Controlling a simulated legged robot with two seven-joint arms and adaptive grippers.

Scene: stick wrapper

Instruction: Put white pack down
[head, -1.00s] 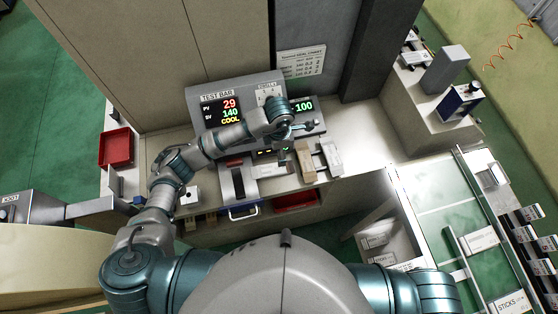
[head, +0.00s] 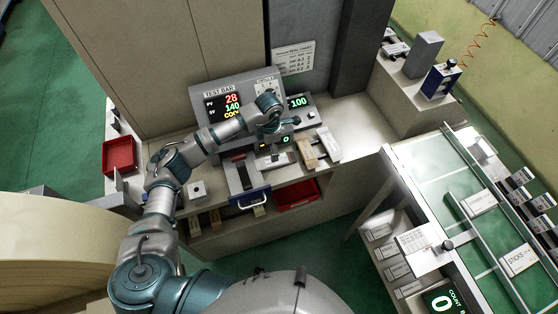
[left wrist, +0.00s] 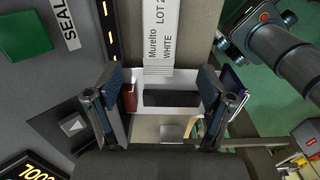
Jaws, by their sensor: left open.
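A white pack (left wrist: 159,38) with the printed words Muretto, LOT and WHITE shows at the top centre of the left wrist view. It lies beyond my left gripper (left wrist: 165,93), whose two dark fingers are apart with no pack between their tips. In the head view, my left gripper (head: 276,128) is over the bench at the sealing equipment, its fingers hard to make out. A small pale piece (head: 278,160) just below it may be the same pack. My right gripper is not in view.
The test bar panel (head: 228,102) stands behind the bench. A blue-handled drawer (head: 250,199) and a red bin (head: 298,193) are at the bench front. Another red tray (head: 119,156) is at left. A green-topped table (head: 425,180) stands at right; the bench's back right is clear.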

